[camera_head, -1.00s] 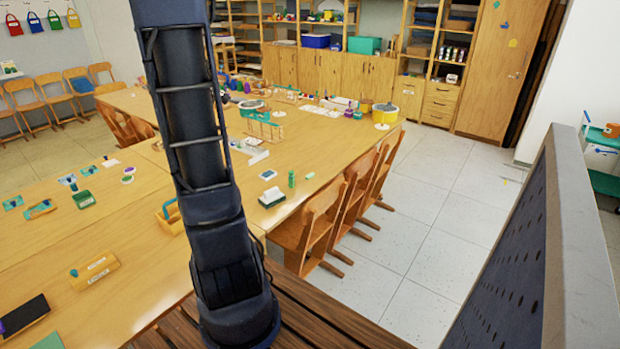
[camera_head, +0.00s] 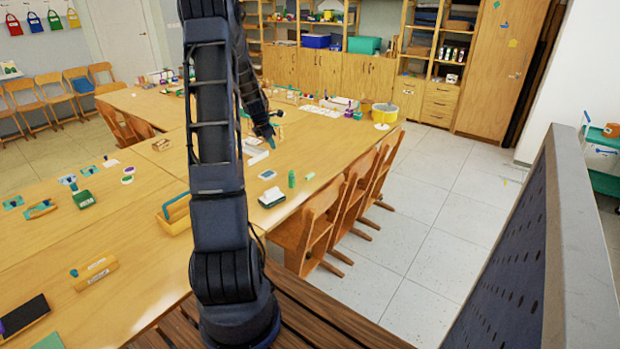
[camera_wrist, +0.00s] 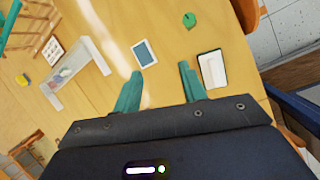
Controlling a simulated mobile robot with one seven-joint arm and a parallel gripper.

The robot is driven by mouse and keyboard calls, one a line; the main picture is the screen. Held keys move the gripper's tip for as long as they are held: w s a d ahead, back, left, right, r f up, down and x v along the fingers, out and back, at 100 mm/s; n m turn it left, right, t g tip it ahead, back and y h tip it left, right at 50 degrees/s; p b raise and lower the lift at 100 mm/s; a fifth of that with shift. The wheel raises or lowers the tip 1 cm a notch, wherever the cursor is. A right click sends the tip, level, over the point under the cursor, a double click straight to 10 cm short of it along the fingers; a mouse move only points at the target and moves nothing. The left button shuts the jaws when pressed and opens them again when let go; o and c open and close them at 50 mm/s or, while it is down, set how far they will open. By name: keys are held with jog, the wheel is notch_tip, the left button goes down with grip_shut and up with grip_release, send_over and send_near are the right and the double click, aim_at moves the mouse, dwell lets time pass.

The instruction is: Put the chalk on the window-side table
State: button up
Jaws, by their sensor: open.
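I cannot make out the chalk for certain in either view. My gripper (camera_head: 268,139) hangs over the right-hand part of the long wooden table (camera_head: 325,142). Its two teal fingers (camera_wrist: 161,70) are spread apart with nothing between them in the wrist view. Below and ahead of them lie a small blue-faced, white-framed tray (camera_wrist: 145,53), a white-topped box (camera_wrist: 212,68) and a green upright item (camera_wrist: 190,20). A pale, clear-topped box (camera_wrist: 75,70) lies to the left. I cannot tell which table is the window-side one.
Wooden chairs (camera_head: 322,220) line the table's right edge. A wooden caddy (camera_head: 175,213) and a wooden block (camera_head: 96,272) are on the nearer table. A dark perforated panel (camera_head: 510,270) stands at right. The tiled floor (camera_head: 430,215) between is clear.

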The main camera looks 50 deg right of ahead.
aim_at(307, 176)
jog(key=shift+s+d+f+n+g, duration=0.2)
jog(key=shift+s+d+f+n, duration=0.75)
jog(key=shift+d+f, duration=2.25)
jog(key=shift+s+d+f+n+g, duration=0.15)
jog(key=shift+s+d+f, duration=1.75)
jog(key=shift+f, duration=2.35)
jog(key=shift+s+d+f+n+g, duration=0.4)
jog(key=shift+s+d+f, duration=0.65)
jog(key=shift+d+f, duration=2.3)
jog(key=shift+a+f, duration=0.4)
jog(key=shift+a, duration=0.05)
grip_shut()
